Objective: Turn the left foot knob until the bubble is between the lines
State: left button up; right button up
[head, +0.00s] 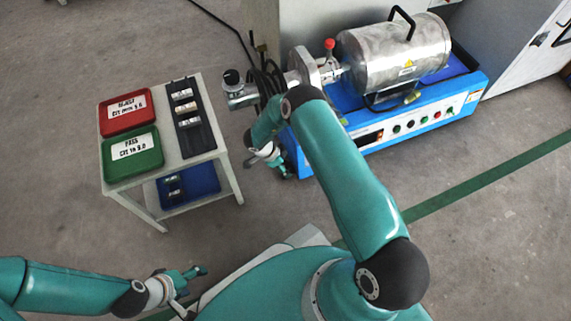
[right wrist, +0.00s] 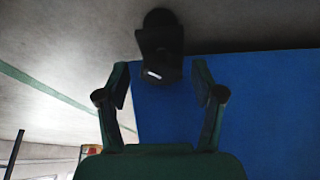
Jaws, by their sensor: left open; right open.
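The blue machine base (head: 400,135) carries a steel drum (head: 400,50). In the right wrist view a dark, rounded foot part (right wrist: 160,38) stands beside the base's blue surface (right wrist: 270,90), with a small bright patch on its lower part; I cannot tell if this is the level. No bubble or lines can be made out. My right gripper (head: 272,160) is at the base's left front corner. In its wrist view (right wrist: 162,80) the fingers are open, either side of the dark part's line and short of it. My left gripper (head: 190,275) is open and empty, low over the floor.
A white trolley (head: 150,195) stands left of the machine, with a red tray (head: 125,112), a green tray (head: 133,158) and a black rack (head: 196,138). A blue tray (head: 200,182) is on its lower shelf. Floor is clear between trolley and base.

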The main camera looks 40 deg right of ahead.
jog(key=c, duration=1.1)
jog(key=shift+f+m+g+b, duration=0.15)
jog(key=shift+m+g+b, duration=0.15)
jog(key=shift+m+b, duration=0.3)
jog(key=shift+m+g, duration=0.3)
jog(key=shift+m, duration=0.4)
jog(key=o, duration=1.1)
jog(key=shift+s, duration=0.1)
jog(key=shift+r, duration=0.25)
